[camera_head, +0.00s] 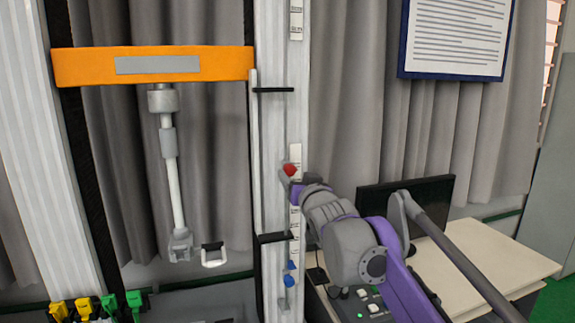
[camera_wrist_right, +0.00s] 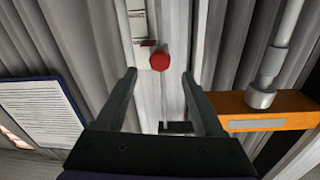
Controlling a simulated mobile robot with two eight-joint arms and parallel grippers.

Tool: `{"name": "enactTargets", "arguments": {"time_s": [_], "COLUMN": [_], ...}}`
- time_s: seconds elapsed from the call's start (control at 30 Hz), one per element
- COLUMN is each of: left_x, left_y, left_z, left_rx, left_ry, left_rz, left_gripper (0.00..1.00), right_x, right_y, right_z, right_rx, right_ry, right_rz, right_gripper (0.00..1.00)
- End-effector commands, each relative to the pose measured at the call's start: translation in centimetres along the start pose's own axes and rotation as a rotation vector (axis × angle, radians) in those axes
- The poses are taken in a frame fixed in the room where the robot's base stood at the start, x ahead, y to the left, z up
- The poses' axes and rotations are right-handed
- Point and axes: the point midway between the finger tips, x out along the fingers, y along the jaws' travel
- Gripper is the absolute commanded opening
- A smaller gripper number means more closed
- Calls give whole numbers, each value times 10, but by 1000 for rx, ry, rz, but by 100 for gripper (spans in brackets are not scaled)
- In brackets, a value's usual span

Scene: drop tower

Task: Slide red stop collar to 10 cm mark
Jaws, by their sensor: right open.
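The red stop collar (camera_head: 290,170) is a small red knob on a thin vertical rod at the front of the pale tower column (camera_head: 271,140). A white scale strip (camera_head: 295,222) with marks runs beside it; its numbers are too small to read. My right gripper (camera_head: 297,184) is right beside the collar, just below and to its right. In the right wrist view the collar (camera_wrist_right: 159,61) appears between and slightly beyond the open fingertips (camera_wrist_right: 159,76), with gaps on both sides. My left gripper is not in view.
Two blue knobs (camera_head: 290,265) sit lower on the column. An orange crossbar (camera_head: 155,66) with a hanging rod is at left. A desk with a monitor (camera_head: 405,207) and a control box (camera_head: 362,304) stands at right.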

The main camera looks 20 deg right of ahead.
Motion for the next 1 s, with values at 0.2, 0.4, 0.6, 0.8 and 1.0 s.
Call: {"name": "enactTargets", "arguments": {"time_s": [0.2, 0.4, 0.6, 0.8, 1.0], "left_x": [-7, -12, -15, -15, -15], "left_y": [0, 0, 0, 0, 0], "left_z": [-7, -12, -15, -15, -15], "left_rx": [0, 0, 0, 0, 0], "left_ry": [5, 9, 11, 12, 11], "left_rz": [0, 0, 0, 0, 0], "left_gripper": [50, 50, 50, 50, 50], "right_x": [41, 72, 88, 91, 90], "right_y": [0, 0, 0, 0, 0], "right_z": [-1, -1, 0, 1, 1], "right_rx": [0, 0, 0, 0, 0], "right_ry": [0, -1, -2, -2, -2], "right_rz": [0, 0, 1, 1, 1], "right_gripper": [70, 70, 70, 70, 59]}}
